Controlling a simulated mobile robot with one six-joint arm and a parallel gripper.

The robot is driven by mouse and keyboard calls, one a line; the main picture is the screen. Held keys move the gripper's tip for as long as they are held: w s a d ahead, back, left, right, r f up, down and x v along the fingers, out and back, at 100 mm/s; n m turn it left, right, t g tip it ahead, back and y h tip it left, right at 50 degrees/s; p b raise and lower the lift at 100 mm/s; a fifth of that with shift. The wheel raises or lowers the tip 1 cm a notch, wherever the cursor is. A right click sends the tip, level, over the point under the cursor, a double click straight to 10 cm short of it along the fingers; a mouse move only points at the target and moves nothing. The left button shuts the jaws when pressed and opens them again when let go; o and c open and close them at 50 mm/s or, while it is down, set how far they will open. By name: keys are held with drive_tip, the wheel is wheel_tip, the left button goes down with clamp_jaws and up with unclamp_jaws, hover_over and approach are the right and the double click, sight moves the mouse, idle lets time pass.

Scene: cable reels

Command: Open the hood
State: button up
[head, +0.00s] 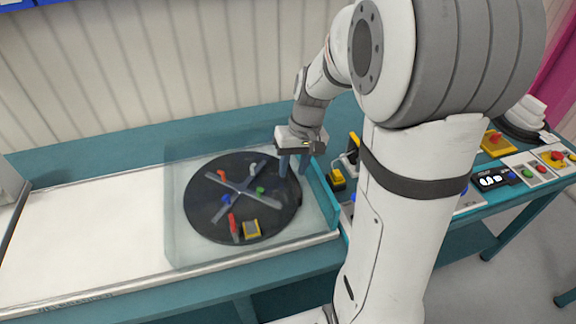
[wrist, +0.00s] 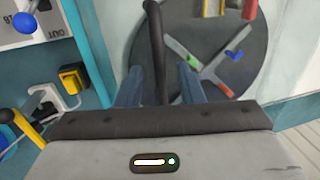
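The hood is a clear, box-like cover (head: 178,215) over a round black turntable (head: 215,220). It appears closed, with its walls standing around the disc. A dark bar, which looks like the hood's handle (wrist: 155,45), runs between my fingers in the wrist view. My gripper (head: 293,168) points down at the hood's right side. Its two bluish fingers (wrist: 160,88) are apart, one on each side of the bar, with gaps visible. The bar's near end is hidden behind the gripper body.
The turntable carries a pale cross divider and several small coloured parts, including a red one (head: 233,224) and a yellow block (head: 251,228). Right of the hood are a yellow switch (head: 337,181) and a panel with a blue knob (wrist: 25,22). The white surface (head: 90,240) at left is clear.

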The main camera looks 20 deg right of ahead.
clamp_jaws()
idle(0.4)
